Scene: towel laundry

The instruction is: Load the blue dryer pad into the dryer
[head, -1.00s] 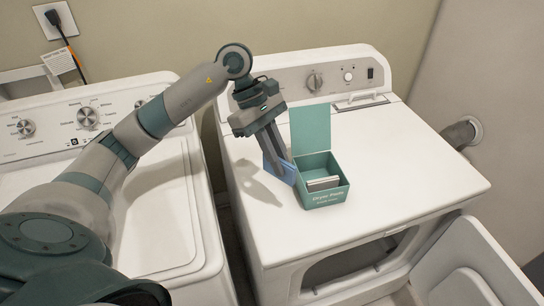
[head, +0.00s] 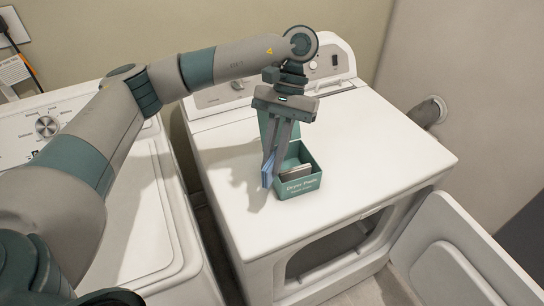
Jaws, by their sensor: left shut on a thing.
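My left gripper (head: 276,150) reaches over the dryer top from the left, fingers pointing down. It is shut on the blue dryer pad (head: 267,172), which hangs upright just left of the green dryer pads box (head: 297,186). The box's lid stands open behind the fingers, and pale pads (head: 291,168) show inside it. The dryer (head: 370,140) is white; its door (head: 457,262) hangs open at the front right, and the dark drum opening (head: 330,250) shows below the top. My right gripper is not in view.
A white washer (head: 150,215) stands left of the dryer with a narrow gap between them. A vent pipe (head: 424,113) meets the wall at the right. The dryer top is clear right of the box.

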